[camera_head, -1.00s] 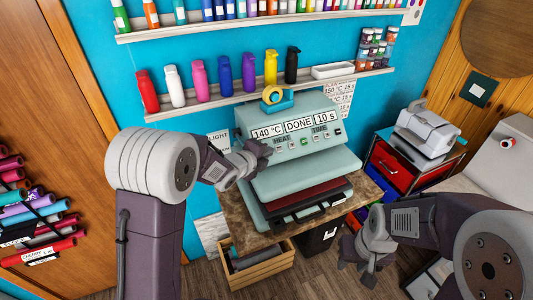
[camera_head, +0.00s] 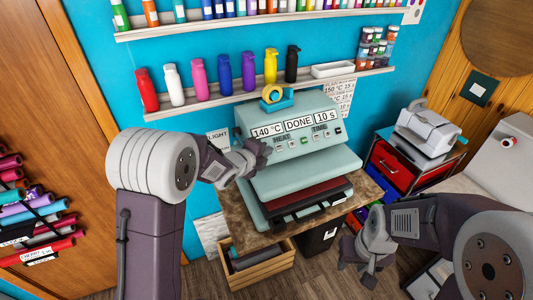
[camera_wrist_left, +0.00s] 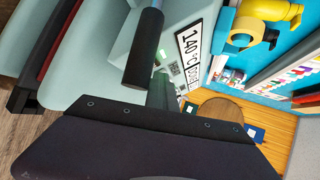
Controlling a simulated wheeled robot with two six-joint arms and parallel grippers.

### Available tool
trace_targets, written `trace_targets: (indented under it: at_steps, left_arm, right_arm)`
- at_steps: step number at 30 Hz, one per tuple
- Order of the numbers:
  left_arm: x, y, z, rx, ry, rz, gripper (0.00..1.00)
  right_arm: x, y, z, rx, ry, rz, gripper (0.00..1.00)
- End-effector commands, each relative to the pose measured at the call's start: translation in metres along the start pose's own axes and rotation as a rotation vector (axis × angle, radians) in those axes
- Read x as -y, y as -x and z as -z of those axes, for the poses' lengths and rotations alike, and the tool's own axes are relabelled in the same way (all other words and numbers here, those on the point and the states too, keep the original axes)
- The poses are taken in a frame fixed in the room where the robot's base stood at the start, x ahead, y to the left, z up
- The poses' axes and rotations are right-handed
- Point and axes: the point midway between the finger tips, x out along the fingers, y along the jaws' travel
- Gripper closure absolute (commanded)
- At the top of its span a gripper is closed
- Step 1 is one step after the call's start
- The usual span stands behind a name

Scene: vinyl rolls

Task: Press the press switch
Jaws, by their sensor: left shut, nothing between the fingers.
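The pale green heat press (camera_head: 300,125) stands on a small brown-topped table. Its sloped front panel reads 140 °C, DONE and 10 s, with a row of small buttons (camera_head: 306,141) below. I cannot tell which part is the press switch; it may be hidden behind my left gripper. My left gripper (camera_head: 264,152) is shut and empty at the left end of the panel; contact cannot be judged. The left wrist view shows the panel display (camera_wrist_left: 188,55) turned sideways, close by, with a dark cylinder (camera_wrist_left: 145,50) before it. My right gripper (camera_head: 358,271) is open, low, right of the table.
A yellow-and-teal tape dispenser (camera_head: 277,99) sits on top of the press. A shelf of coloured bottles (camera_head: 226,75) runs along the wall behind. A wooden crate (camera_head: 262,268) is below the table, and a red drawer unit (camera_head: 392,168) stands at right.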

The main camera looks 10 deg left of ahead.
Motion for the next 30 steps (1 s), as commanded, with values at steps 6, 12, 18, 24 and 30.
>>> trace_targets:
  at_steps: [6,12,18,24,30]
  left_arm:
    - [-0.0008,-0.0002,-0.0004,0.000,0.001,-0.002,1.00]
    - [-0.0022,-0.0018,-0.0015,0.000,0.001,-0.002,1.00]
    - [-0.0034,-0.0035,-0.0027,0.001,0.001,-0.002,1.00]
    - [-0.0047,-0.0052,-0.0041,0.001,0.002,-0.002,1.00]
    - [-0.0063,-0.0069,-0.0053,0.001,0.002,-0.003,1.00]
  right_arm:
    - [0.0000,-0.0001,0.0000,0.000,0.000,0.000,0.64]
    - [0.0000,-0.0016,-0.0002,0.000,0.000,0.000,0.64]
    - [0.0000,-0.0030,-0.0003,0.000,0.000,0.000,0.64]
    - [-0.0001,-0.0045,-0.0005,0.000,0.000,0.000,0.64]
    - [-0.0001,-0.0059,-0.0006,0.000,0.000,0.000,0.64]
